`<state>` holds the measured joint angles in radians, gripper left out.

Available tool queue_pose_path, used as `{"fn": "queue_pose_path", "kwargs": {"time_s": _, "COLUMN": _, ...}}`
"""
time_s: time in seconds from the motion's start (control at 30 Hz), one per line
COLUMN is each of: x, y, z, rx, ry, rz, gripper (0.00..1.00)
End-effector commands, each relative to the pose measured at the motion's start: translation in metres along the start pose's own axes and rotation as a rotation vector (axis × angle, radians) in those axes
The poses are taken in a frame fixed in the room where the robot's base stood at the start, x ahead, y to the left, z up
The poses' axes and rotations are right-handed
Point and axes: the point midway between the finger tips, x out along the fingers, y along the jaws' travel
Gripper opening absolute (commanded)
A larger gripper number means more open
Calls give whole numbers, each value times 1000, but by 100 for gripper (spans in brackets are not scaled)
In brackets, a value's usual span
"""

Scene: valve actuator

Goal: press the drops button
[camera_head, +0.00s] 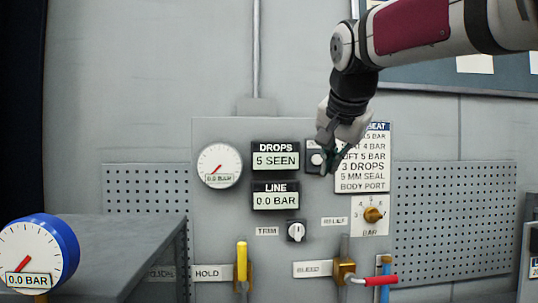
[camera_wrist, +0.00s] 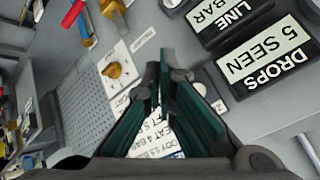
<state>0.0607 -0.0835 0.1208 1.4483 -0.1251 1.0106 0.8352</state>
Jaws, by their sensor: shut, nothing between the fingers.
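The drops display (camera_head: 275,157) reads "5 SEEN" on the grey panel; it also shows upside down in the wrist view (camera_wrist: 262,58). To its right is a pale round button (camera_head: 316,159) on a small dark plate, partly covered by my gripper. In the wrist view this button (camera_wrist: 200,89) lies just right of my fingertips. My gripper (camera_head: 328,163) is shut and empty, in front of the panel between the button and the white text card (camera_head: 364,174). It also shows shut in the wrist view (camera_wrist: 160,75). I cannot tell whether the fingertips touch anything.
Below are the line display (camera_head: 275,197) at 0.0 bar, a trim knob (camera_head: 296,231) and a brass relief knob (camera_head: 373,215). A yellow hold lever (camera_head: 242,262) and a red bleed handle (camera_head: 375,281) stick out lower down. A blue gauge (camera_head: 40,256) stands at left beside a grey bench (camera_head: 140,240).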

Motion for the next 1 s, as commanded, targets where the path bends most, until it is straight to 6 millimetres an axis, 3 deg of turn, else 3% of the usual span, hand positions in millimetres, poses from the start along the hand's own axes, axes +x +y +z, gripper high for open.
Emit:
{"fn": "queue_pose_path", "kwargs": {"time_s": 0.37, "x": 6, "y": -3, "z": -2, "rx": -2, "ry": -1, "rz": 1, "gripper": 0}}
{"fn": "queue_pose_path", "kwargs": {"time_s": 1.0, "x": 56, "y": -40, "z": -39, "rx": -3, "ry": -1, "rz": 1, "gripper": 0}}
